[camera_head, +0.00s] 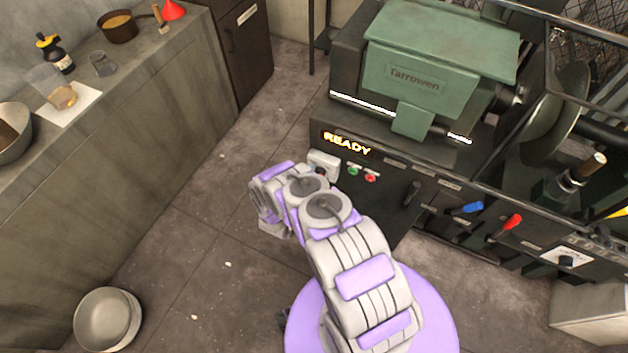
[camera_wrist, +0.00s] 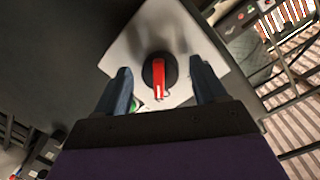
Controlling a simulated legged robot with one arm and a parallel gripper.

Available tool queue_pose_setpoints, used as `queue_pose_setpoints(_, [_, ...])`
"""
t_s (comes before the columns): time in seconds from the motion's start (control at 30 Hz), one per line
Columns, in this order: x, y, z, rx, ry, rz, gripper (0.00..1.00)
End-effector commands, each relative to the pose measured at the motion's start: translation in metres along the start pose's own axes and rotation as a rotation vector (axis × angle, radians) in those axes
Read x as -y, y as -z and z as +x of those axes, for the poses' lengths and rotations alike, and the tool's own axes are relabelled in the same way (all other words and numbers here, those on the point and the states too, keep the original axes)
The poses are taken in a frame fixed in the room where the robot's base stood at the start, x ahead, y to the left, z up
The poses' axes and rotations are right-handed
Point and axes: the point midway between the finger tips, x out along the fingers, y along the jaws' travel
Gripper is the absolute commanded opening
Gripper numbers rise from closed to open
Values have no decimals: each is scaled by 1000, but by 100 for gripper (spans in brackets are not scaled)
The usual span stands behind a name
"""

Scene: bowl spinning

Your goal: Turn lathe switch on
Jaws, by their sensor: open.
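The lathe (camera_head: 440,60) is a green and dark machine at the upper right, with a lit "READY" sign (camera_head: 347,143) on its front panel. In the wrist view a red rotary switch (camera_wrist: 158,78) on a black round base sits on a pale square plate (camera_wrist: 130,47). My gripper (camera_wrist: 158,84) is open, with one dark blue finger on each side of the switch and a gap on both sides. In the head view my arm reaches to the front panel left of a green and a red button (camera_head: 370,176); the switch is mostly hidden there.
A black lever (camera_head: 411,193), a blue-handled lever (camera_head: 466,209) and a red-handled lever (camera_head: 511,224) stick out of the panel to the right. A counter (camera_head: 150,110) with pots and bottles stands at the left. A metal bowl (camera_head: 107,318) lies on the floor. The floor between is mostly clear.

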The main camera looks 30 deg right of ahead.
Motion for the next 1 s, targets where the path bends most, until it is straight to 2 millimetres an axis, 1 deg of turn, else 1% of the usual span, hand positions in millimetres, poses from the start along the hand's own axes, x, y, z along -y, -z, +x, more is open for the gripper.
queue_pose_setpoints(0.07, [1, 0, -4, 2, 1, 0, 71])
queue_pose_setpoints(0.17, [1, -1, -15, 3, 2, -1, 71])
queue_pose_setpoints(0.27, [2, 0, -32, 2, 5, -3, 71])
queue_pose_setpoints(0.7, [2, -2, -130, 5, 6, -3, 71])
queue_pose_setpoints(0.8, [1, -2, -147, 3, 4, -3, 71])
queue_pose_setpoints(0.9, [1, -2, -160, 3, 3, -3, 71])
queue_pose_setpoints(1.0, [0, -2, -168, 3, 2, -2, 71])
